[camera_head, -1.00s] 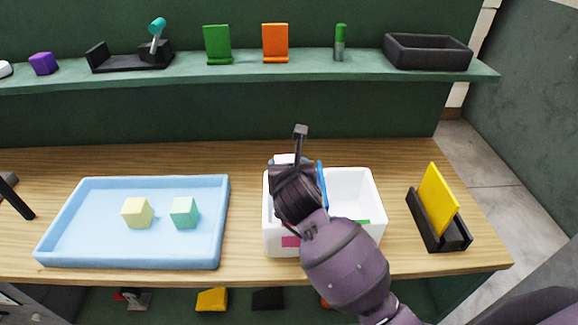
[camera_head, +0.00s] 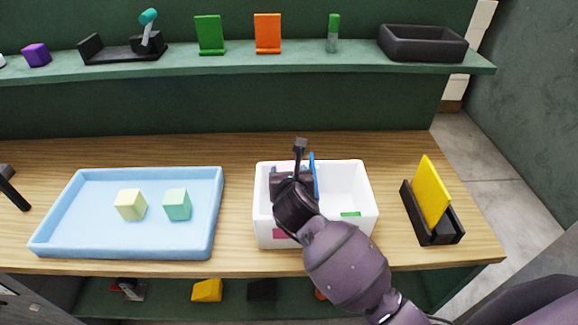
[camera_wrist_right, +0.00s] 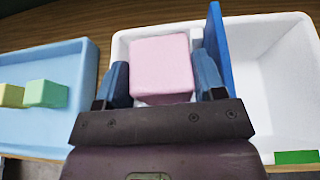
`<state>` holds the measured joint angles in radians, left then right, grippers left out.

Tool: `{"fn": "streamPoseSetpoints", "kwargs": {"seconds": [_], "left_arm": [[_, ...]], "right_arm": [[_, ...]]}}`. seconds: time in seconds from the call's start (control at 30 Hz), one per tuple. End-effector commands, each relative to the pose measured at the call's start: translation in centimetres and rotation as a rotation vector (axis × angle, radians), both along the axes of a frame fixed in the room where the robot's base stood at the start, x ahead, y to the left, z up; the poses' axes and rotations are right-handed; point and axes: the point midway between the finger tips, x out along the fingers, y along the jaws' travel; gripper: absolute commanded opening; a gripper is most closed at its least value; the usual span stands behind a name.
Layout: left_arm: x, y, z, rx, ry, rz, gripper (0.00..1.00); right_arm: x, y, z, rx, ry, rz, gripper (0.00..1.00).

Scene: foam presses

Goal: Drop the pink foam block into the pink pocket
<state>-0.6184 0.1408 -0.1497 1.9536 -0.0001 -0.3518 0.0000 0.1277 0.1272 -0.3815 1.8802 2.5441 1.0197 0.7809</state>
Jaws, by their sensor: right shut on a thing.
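The white box (camera_head: 345,238) stands on the table, split by a thin blue divider (camera_head: 316,172). Its left pocket has a pink label (camera_head: 281,234) on the front; a green label (camera_head: 350,214) marks the right side. My right gripper (camera_head: 291,178) is at the left pocket, its jaws low at the rim. In the right wrist view the gripper (camera_wrist_right: 163,85) is shut on the pink foam block (camera_wrist_right: 162,65), with the divider (camera_wrist_right: 222,60) just right of the right finger. The block is hidden in the head view. The pocket floor is mostly hidden. My left gripper is not seen.
A blue tray (camera_head: 60,242) with a yellow block (camera_head: 130,204) and a green block (camera_head: 177,204) lies left. A black stand (camera_head: 440,230) with a yellow plate is right. A dark bar (camera_head: 12,190) is cut off at the left edge. A shelf runs behind.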

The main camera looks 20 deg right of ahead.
Motion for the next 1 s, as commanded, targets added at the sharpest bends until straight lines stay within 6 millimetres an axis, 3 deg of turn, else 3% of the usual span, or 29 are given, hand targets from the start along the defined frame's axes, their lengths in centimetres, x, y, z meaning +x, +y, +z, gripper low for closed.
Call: {"fn": "streamPoseSetpoints", "kwargs": {"seconds": [0.47, 0.5, 0.67, 1.0], "left_arm": [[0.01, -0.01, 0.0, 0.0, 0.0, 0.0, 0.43], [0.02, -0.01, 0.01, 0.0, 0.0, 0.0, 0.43], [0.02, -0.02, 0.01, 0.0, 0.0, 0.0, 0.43], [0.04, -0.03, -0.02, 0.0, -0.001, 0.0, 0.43]], "right_arm": [[-0.02, 0.03, -0.96, 0.001, 0.0, 0.001, 0.41], [-0.02, 0.03, -0.96, 0.001, 0.0, 0.001, 0.68], [-0.02, 0.03, -0.94, 0.001, 0.0, 0.001, 0.92], [-0.42, 0.14, -0.82, 0.003, 0.0, 0.001, 0.93]]}}
